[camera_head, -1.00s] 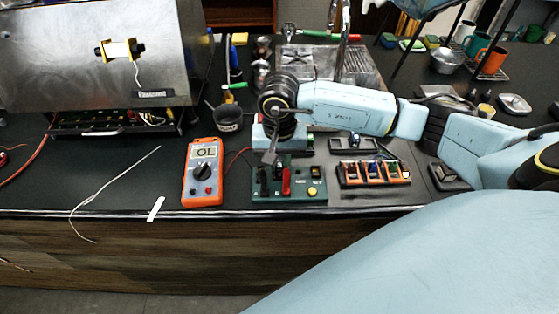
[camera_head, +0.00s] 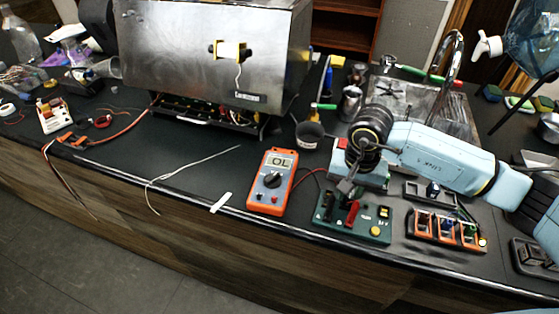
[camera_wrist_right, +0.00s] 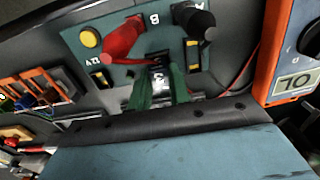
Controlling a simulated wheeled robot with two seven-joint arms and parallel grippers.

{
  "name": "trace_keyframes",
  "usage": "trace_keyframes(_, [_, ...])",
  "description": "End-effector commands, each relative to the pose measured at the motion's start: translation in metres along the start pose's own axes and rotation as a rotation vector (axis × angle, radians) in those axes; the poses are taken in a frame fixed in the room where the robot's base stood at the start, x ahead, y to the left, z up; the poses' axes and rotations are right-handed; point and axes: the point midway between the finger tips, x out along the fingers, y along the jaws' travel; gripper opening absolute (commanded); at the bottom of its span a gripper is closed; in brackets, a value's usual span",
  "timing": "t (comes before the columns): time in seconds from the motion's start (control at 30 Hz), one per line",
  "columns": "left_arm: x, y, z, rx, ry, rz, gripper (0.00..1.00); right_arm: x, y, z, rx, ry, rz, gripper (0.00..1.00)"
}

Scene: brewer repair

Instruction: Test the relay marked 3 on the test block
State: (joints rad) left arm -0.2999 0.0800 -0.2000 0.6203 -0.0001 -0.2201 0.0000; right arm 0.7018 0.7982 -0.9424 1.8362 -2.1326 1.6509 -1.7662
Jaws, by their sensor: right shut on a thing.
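The green test block (camera_head: 338,227) stands near the table's front edge, with a black lever, a red lever and a yellow button. It fills the upper part of the right wrist view (camera_wrist_right: 70,35). My right gripper (camera_head: 346,187) points down at the block's rear side. In the right wrist view its green fingers (camera_wrist_right: 161,84) are shut on a small, partly clear relay (camera_wrist_right: 160,70) at the block; I cannot read its mark or tell how deep it sits. The orange multimeter (camera_head: 264,198), left of the block, reads OL. My left gripper is not in view.
An orange rack (camera_head: 421,233) with several relays stands right of the block, with a dark holder (camera_head: 416,190) behind it. A steel brewer (camera_head: 190,50) stands at the back left. A white strip (camera_head: 220,203) and a pale wire (camera_head: 172,177) lie left of the multimeter.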

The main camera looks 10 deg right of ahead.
Motion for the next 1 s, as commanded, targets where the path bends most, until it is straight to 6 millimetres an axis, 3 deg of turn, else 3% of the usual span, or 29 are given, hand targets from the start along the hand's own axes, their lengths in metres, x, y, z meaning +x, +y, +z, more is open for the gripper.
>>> trace_keyframes(0.37, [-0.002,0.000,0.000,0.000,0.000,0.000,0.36,-0.003,0.000,0.000,0.000,0.001,-0.001,0.00])
trace_keyframes(1.0, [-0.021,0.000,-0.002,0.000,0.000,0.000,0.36,-0.041,0.000,0.000,0.000,0.000,0.000,0.00])
